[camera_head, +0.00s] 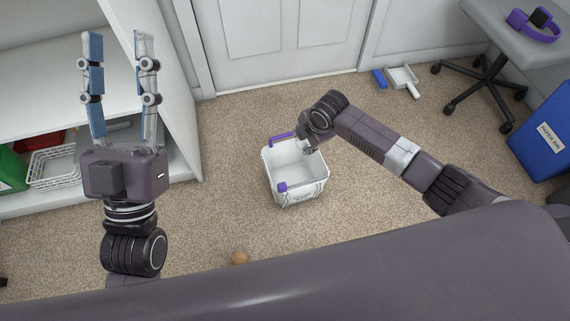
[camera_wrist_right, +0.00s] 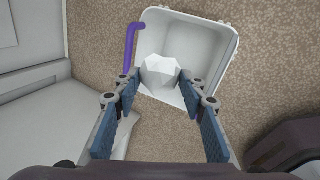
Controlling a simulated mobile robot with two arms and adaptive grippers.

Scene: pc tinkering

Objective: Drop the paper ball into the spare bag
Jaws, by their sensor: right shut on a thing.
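The spare bag appears to be the white open container (camera_head: 297,193) with purple handles, standing upright on the carpet. Its white inner wall also shows in the right wrist view (camera_wrist_right: 205,35). The paper ball (camera_wrist_right: 159,70) is white and faceted, held at the tips of my right gripper (camera_wrist_right: 159,82). In that view it overlaps the container's opening; its exact height is unclear. In the head view my right gripper (camera_head: 308,148) is at the container's back right rim, mostly hidden by its wrist. My left gripper (camera_head: 116,42) is open, empty and raised at the left.
A blue paper bin (camera_head: 548,135) stands at the right. A dustpan (camera_head: 402,77) lies near the door. Shelves (camera_head: 45,65) with baskets are at the left. A small brown object (camera_head: 240,257) lies on the carpet. A desk (camera_head: 510,35) holds purple headphones.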

